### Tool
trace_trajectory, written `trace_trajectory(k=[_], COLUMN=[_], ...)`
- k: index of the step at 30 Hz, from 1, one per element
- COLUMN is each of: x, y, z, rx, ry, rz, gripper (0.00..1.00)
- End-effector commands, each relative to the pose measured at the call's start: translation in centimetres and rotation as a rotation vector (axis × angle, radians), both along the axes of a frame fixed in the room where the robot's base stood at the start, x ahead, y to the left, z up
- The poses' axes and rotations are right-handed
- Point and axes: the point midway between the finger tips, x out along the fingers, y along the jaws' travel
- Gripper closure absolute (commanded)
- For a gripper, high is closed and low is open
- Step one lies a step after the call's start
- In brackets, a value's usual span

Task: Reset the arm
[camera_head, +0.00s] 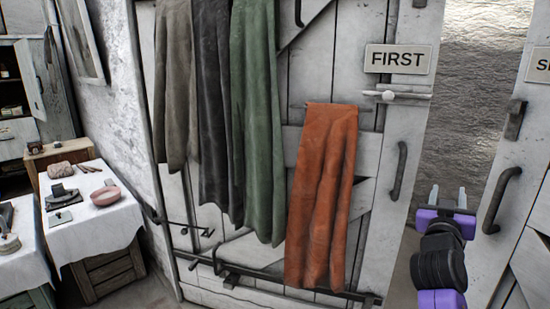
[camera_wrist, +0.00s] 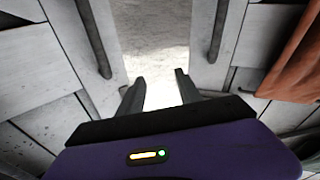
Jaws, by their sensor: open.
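My gripper (camera_head: 448,197) is at the right of the head view, on a purple and black arm, with its two grey fingers pointing up and apart. It is open and empty. In the wrist view my gripper (camera_wrist: 160,85) shows its two dark fingers spread, with a bright gap between two white plank doors beyond them. Nothing lies between the fingers. The left door (camera_head: 400,150) and right door (camera_head: 515,220) of the head view stand on either side of the gripper. I cannot tell whether it touches either one.
An orange cloth (camera_head: 322,190) hangs on the left door beside green, black and grey cloths. A dark handle (camera_head: 398,172) is on that door and another handle (camera_head: 500,200) on the right one. A "FIRST" sign (camera_head: 398,59) sits above. A white-covered table (camera_head: 100,228) stands far left.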

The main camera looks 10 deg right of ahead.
Motion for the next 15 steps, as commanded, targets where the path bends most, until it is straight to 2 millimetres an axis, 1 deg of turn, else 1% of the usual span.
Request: trace_trajectory(k=[1,5,6,8,9,11,12,14,15], x=[-0.5,-2.1,-2.8,-4.1,-5.0,-6.6,-7.7,-9.4,-10.6], y=[1.5,5.9,7.3,9.4,10.8,12.8,14.1,15.9,17.1], z=[-1.4,-4.6,-5.6,-7.0,-7.9,-9.1,-9.9,-10.9,-11.6], rx=[-0.013,-0.047,-0.056,-0.067,-0.072,-0.077,-0.077,-0.078,-0.075], ry=[0.013,0.030,0.034,0.039,0.041,0.044,0.045,0.046,0.048], rz=[0.043,0.168,0.206,0.260,0.295,0.345,0.375,0.419,0.447], gripper=[0.59,0.59,0.59,0.59,0.59,0.59,0.59,0.59,0.59])
